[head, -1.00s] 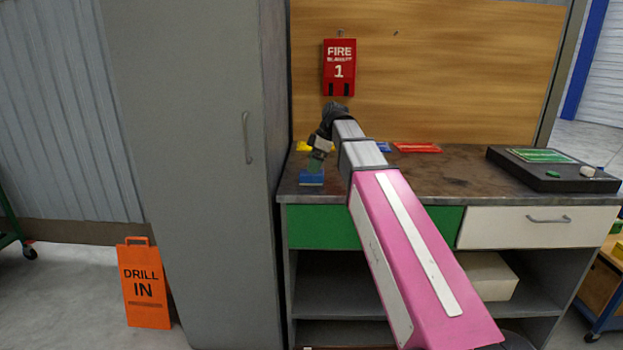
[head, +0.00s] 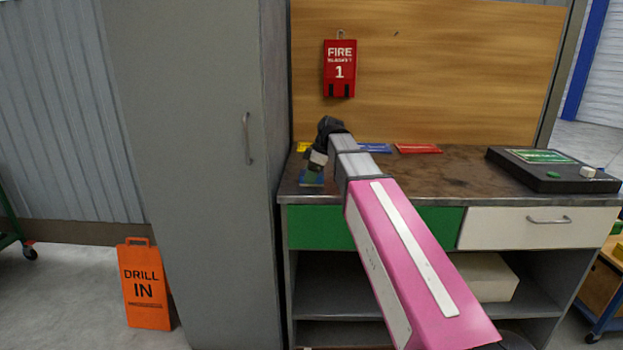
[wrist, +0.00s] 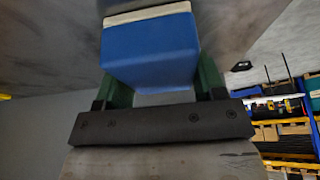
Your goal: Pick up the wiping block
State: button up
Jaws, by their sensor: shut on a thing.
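The wiping block (wrist: 150,52) is blue with a pale strip along one edge and fills the top middle of the wrist view. My gripper (wrist: 160,82) has green fingers, one on each side of the block, and is shut on it. In the head view the wiping block (head: 311,183) is small, low at the left front of the workbench top (head: 440,170), partly covered by my gripper (head: 313,174). I cannot tell whether it touches the bench.
A tall grey cabinet (head: 190,150) stands close left of the bench. Yellow, blue (head: 375,148) and red (head: 418,149) flat pieces lie along the back. A black box (head: 550,172) sits at the right. A red fire blanket case (head: 339,70) hangs on the wooden board.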

jog(key=shift+r, duration=0.1)
jog(key=shift+r, duration=0.5)
notch_tip(320, 180, up, 2)
jog(key=shift+w+r, duration=0.1)
jog(key=shift+r, duration=0.15)
jog(key=s+a+r, duration=0.5)
jog(key=s+r, duration=0.2)
jog(key=s, duration=0.3)
jog(key=shift+s+a+r, duration=0.15)
jog(key=shift+s, duration=0.15)
jog(key=o, duration=0.5)
jog(key=shift+c, duration=1.4)
